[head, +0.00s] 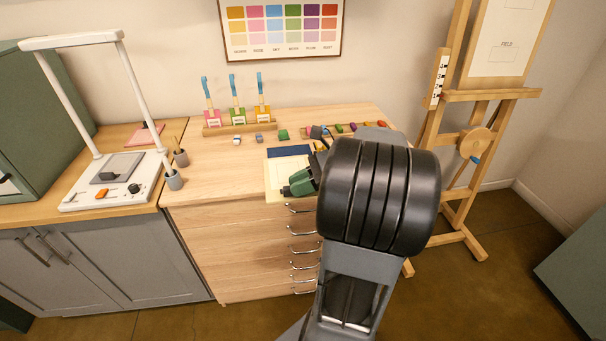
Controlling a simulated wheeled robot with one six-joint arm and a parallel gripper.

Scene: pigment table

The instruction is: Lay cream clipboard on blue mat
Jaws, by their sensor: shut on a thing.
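The cream clipboard (276,177), with a paler sheet on it, is at the front edge of the wooden drawer cabinet's top. The blue mat (290,151) shows as a dark blue strip just beyond the clipboard's far side. The rest of the mat is hidden, and I cannot tell whether the clipboard touches it or hangs just above. My gripper (287,190), dark green and partly hidden behind my black arm joint, is shut on the clipboard at its near right part. The fingertips are hard to make out.
The cabinet top's left part is clear.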

